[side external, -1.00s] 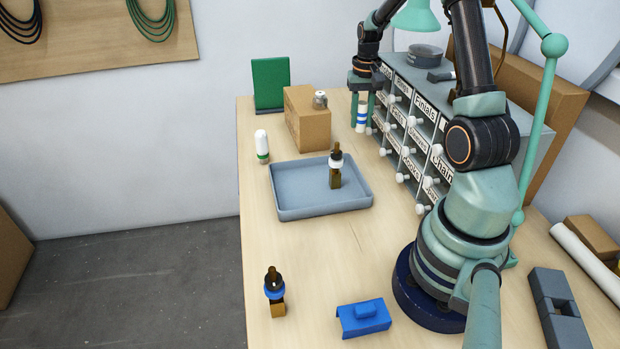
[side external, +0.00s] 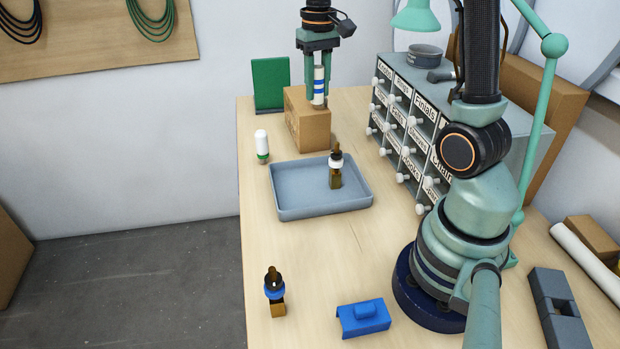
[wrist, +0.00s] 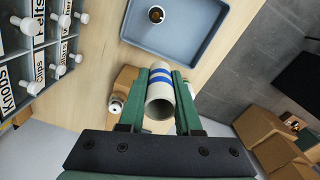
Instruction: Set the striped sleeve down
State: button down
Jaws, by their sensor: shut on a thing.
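The striped sleeve (side external: 319,87) is a white tube with blue bands. My gripper (side external: 318,101) is shut on it and holds it upright in the air, in front of or above the cardboard box (side external: 312,126) at the back of the bench. In the wrist view the sleeve (wrist: 160,98) sits between both green fingers, its open end facing the camera. The sleeve's lower end overlaps the box in the side view, so its exact height is hard to tell.
A grey tray (side external: 290,212) holds a brown piece with a white collar (side external: 336,168). A white, green-banded piece (side external: 262,146) stands left of the tray. A labelled drawer cabinet (side external: 405,125) is at right. A brown piece with a blue collar (side external: 275,290) and blue block (side external: 364,318) are nearer.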

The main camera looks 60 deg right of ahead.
jog(key=s+a+n, duration=0.3)
jog(key=a+n, duration=0.2)
jog(key=a, duration=0.5)
jog(key=s+a+n, duration=0.3)
jog(key=a+n, duration=0.1)
jog(key=a, duration=0.6)
jog(key=s+a+n, duration=0.4)
jog(key=a+n, duration=0.1)
jog(key=a, duration=0.5)
notch_tip(320, 180, down, 20)
jog(key=shift+w+f, duration=0.15)
jog(key=shift+f, duration=0.1)
jog(key=c, duration=1)
grip_release()
jog(key=shift+f, duration=0.15)
jog(key=o, duration=0.4)
